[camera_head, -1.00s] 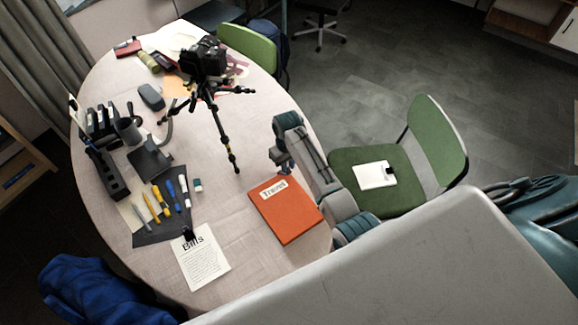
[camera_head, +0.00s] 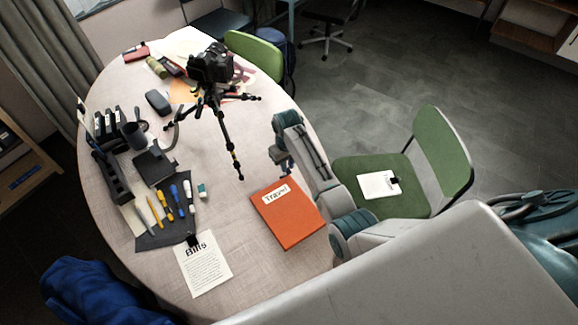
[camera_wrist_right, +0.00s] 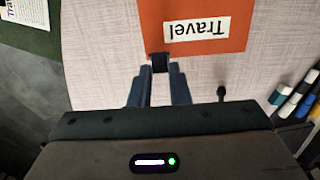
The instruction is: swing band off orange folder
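The orange folder (camera_head: 290,222), labelled "Travel", lies flat at the table's right front; its labelled end also shows in the right wrist view (camera_wrist_right: 195,12). I cannot make out a band on it. My right gripper (camera_head: 281,163) is just beyond the folder's far edge in the head view. In the wrist view its dark fingers (camera_wrist_right: 161,72) point at that edge, slightly apart. A small black block (camera_wrist_right: 159,62) sits between the fingertips at the edge; I cannot tell whether it is gripped or what it belongs to. My left gripper is out of view.
A camera (camera_head: 211,65) on a tripod (camera_head: 222,125) stands behind the folder. A "Bills" sheet (camera_head: 203,265) and a dark mat (camera_head: 160,235) with pens lie left. Bare table lies between the folder and the sheet.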

